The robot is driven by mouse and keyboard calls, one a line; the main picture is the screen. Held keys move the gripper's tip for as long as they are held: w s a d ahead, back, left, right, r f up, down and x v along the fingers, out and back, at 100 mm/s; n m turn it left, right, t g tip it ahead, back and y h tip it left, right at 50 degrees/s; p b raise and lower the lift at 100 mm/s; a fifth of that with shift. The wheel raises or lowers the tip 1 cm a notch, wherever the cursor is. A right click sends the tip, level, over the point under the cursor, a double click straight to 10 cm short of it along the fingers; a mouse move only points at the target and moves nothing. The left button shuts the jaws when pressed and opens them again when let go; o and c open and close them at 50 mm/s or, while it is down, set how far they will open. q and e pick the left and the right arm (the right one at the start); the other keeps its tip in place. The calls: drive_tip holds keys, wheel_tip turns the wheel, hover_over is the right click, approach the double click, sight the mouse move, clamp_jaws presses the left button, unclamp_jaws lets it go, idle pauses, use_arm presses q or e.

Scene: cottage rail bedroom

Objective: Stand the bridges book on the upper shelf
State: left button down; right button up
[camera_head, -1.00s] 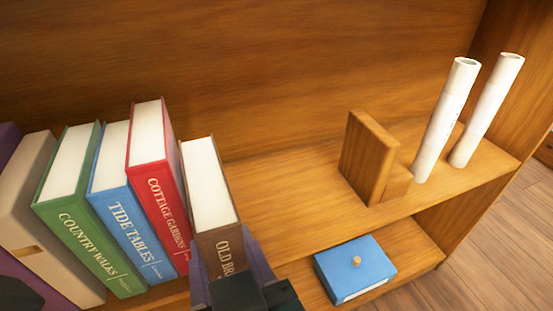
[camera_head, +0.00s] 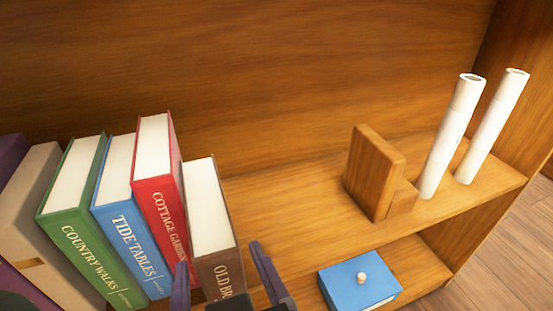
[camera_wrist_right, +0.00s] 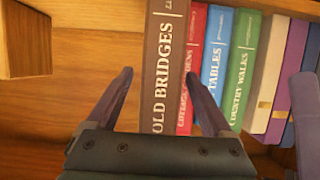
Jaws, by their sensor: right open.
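The brown bridges book (camera_head: 212,215), its spine reading "OLD BRIDGES", stands upright on the upper shelf (camera_head: 290,205), at the right end of the row beside the red Cottage Gardens book (camera_head: 158,170). In the right wrist view its spine (camera_wrist_right: 165,70) is between and beyond the fingers. My right gripper (camera_head: 222,262) is open in front of the book, with a finger to each side and clear of the spine; it also shows in the right wrist view (camera_wrist_right: 158,88).
The blue Tide Tables (camera_head: 116,190) and green Country Walks (camera_head: 75,205) books stand further left. A wooden bookend (camera_head: 372,172) and two white rolls (camera_head: 455,135) stand on the right. A blue box (camera_head: 358,280) is on the lower shelf. Shelf between book and bookend is bare.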

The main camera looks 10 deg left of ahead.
drive_tip(key=shift+f, duration=0.15)
drive_tip(key=f+p+v, duration=0.2)
drive_tip(key=p+v, duration=0.4)
drive_tip(key=v, duration=1)
drive_tip(key=shift+s+d, duration=0.4)
drive_tip(key=shift+s, duration=0.2)
